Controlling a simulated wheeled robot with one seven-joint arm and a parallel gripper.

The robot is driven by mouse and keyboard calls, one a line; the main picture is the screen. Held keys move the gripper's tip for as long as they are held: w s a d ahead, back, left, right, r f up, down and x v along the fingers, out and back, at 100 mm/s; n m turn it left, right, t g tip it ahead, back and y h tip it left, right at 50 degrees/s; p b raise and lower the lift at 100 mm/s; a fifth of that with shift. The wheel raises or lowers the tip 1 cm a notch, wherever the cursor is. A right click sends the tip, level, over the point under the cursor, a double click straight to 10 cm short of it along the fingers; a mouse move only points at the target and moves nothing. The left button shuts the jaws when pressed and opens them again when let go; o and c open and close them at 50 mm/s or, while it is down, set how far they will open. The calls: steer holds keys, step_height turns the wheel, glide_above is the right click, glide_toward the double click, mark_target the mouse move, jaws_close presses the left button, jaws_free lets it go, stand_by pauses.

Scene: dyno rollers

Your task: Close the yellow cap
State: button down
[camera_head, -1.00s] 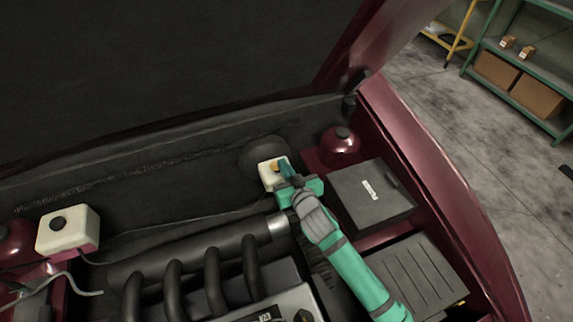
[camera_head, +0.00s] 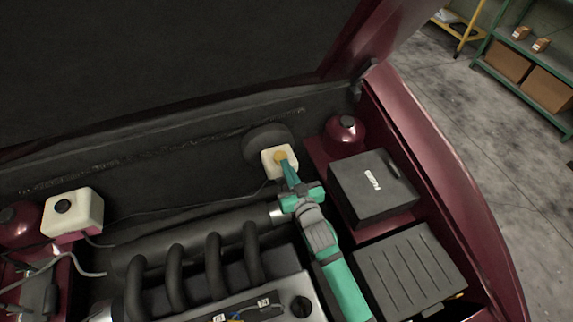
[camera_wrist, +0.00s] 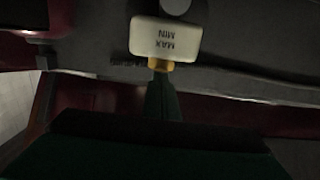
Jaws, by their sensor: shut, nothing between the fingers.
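The yellow cap (camera_head: 280,157) is on top of a small white reservoir (camera_head: 268,167) at the back of the engine bay. In the wrist view the cap (camera_wrist: 151,63) shows just below the white reservoir (camera_wrist: 165,38), which carries upside-down MAX and MIN marks. My gripper (camera_head: 287,163) is teal, and its shut fingers point at the cap from the lower right. The fingertips (camera_wrist: 160,74) overlap the cap's edge in both views; I cannot tell whether they touch it. Nothing shows between the fingers. How far the cap is shut is too small to tell.
A black box (camera_head: 373,190) stands right of my arm, with a dark red dome (camera_head: 344,133) behind it. Thick black pipes (camera_head: 213,262) lie left of my arm. Another white reservoir (camera_head: 73,213) with a black cap stands far left. The raised hood (camera_head: 150,70) hangs above.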

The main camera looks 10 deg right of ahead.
steer(key=shift+f, duration=0.85)
step_height(320, 180, up, 5)
steer(key=s+d+f, duration=0.1)
steer(key=s+f, duration=0.2)
steer(key=s, duration=0.6)
steer(key=shift+s+d+f, duration=0.15)
steer(key=shift+d, duration=0.2)
